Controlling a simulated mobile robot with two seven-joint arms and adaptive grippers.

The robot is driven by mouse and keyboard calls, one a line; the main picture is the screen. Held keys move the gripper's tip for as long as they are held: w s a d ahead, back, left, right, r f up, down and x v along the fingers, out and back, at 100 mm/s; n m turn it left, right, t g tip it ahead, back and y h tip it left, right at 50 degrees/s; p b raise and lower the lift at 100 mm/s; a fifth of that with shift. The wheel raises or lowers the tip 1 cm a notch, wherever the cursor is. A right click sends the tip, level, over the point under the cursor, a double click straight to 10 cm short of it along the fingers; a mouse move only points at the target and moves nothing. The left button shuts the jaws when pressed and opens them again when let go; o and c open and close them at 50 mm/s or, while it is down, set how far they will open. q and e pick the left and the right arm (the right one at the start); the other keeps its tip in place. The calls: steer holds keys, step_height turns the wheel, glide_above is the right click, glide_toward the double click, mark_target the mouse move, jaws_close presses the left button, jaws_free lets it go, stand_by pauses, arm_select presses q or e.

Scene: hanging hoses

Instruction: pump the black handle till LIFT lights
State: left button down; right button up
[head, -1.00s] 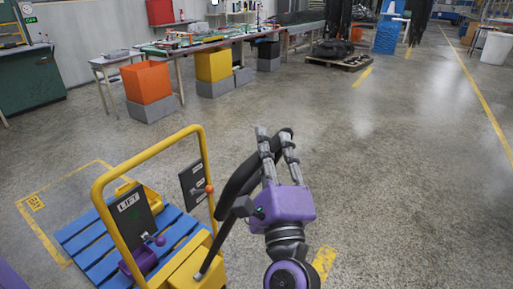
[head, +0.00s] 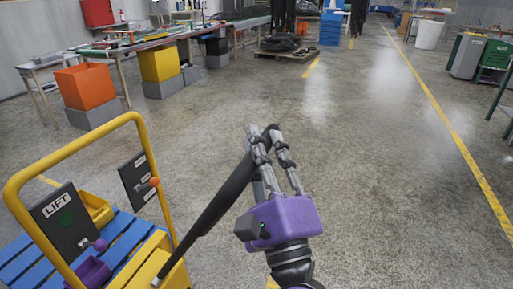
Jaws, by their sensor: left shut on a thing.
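The black handle (head: 217,203) rises at a slant from a yellow pump housing (head: 151,263) at the lower left. My left gripper (head: 264,140), purple with grey fingers, is shut on the handle's upper end, and its fingers partly hide the grip. The dark LIFT panel (head: 48,230) hangs at the left of the yellow hoop frame (head: 83,142). A dim green mark shows under its label; I see no bright light there. My right gripper is out of view.
A second dark panel (head: 136,183) carries an orange knob. Orange (head: 86,86) and yellow bins stand farther back.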

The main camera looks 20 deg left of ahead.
arm_select(q)
steer(key=c, duration=1.5)
jaws_free()
steer(key=shift+c, duration=0.2)
steer(key=shift+s+f, duration=0.1)
steer(key=v, duration=1.1)
steer(key=shift+s+d+f, duration=0.2)
steer(key=shift+s, duration=0.1)
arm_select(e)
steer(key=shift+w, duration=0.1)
